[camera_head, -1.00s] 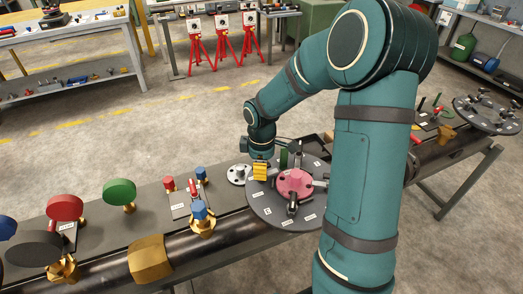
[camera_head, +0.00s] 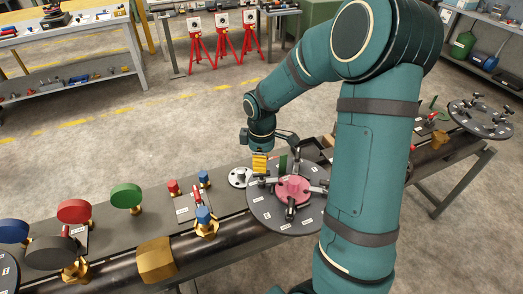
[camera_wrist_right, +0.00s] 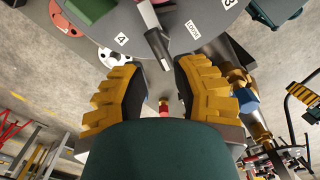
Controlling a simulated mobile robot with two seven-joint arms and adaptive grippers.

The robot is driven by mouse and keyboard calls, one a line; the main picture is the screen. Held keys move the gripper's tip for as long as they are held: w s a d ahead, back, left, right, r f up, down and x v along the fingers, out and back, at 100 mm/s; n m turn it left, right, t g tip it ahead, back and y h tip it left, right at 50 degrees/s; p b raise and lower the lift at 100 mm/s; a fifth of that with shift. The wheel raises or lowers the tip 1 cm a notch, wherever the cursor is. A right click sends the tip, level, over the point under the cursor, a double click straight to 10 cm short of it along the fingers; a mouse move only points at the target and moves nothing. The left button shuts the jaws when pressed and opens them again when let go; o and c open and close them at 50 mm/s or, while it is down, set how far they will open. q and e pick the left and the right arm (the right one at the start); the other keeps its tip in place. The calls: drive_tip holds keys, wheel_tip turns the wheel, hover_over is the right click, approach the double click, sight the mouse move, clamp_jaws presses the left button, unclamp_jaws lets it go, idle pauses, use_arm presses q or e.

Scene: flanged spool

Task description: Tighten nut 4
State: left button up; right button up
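A round dark grey flange plate (camera_head: 262,208) with a pink disc (camera_head: 293,189) at its centre lies on the bench, with several dark clamp-like pieces around the disc. In the right wrist view, the plate edge (camera_wrist_right: 200,12) carries a "4" label (camera_wrist_right: 121,39) and a "LOOSE" label (camera_wrist_right: 192,30). My left gripper is not in view.
A small pale flange (camera_head: 239,176) lies beside the plate. Red (camera_head: 74,211), green (camera_head: 126,196) and blue (camera_head: 205,215) valve handles stand to the left along the dark pipe. Another round plate (camera_head: 480,117) is at the far right. My right arm hides part of the bench.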

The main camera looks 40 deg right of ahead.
drive_tip(key=shift+r, duration=0.4)
